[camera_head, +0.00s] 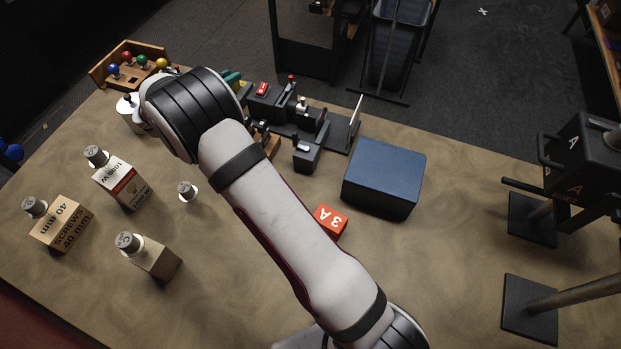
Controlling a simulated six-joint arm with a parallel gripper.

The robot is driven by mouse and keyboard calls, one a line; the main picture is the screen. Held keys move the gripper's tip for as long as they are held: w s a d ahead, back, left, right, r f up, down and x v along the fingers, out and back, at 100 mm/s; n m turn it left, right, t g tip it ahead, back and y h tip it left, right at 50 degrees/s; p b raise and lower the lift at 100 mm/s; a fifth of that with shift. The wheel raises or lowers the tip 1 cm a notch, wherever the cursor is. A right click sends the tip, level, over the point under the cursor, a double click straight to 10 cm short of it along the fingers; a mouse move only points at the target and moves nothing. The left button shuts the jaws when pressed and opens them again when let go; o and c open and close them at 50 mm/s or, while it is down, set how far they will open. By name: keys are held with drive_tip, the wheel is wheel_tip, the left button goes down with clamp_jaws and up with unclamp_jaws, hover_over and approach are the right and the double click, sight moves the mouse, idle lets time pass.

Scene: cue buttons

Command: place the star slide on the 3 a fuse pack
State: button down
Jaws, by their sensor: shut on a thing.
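The 3 A fuse pack (330,221) is a small orange-red box with "3 A" in white on top. It lies on the workbench (235,285), just right of my forearm and left of the blue box. I cannot make out the star slide anywhere in the head view. My arm stretches from the lower right to the upper left across the bench, and its wrist is over the far left part. My gripper's fingers cannot be made out behind the wrist, nor can anything they hold.
A blue box (384,178) stands right of the fuse pack. Black fixtures (306,152) stand behind. The front middle is clear.

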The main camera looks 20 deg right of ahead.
wheel_tip(320, 180, up, 6)
drive_tip(key=s+d+m+g+h, duration=0.1)
drive_tip(key=s+d+m+g, duration=0.25)
drive_tip(key=s, duration=0.75)
drive_tip(key=s+d+m+g+h, duration=0.25)
drive_tip(key=s+d, duration=0.25)
drive_tip(key=s, duration=0.7)
drive_tip(key=s+d+m+g+h, duration=0.1)
drive_tip(key=s+d+m+g, duration=0.25)
drive_tip(key=s, duration=0.75)
wheel_tip(320, 180, down, 13)
drive_tip(key=shift+d, duration=0.25)
drive_tip(key=shift+n+y, duration=0.25)
drive_tip(key=c, duration=0.8)
unclamp_jaws()
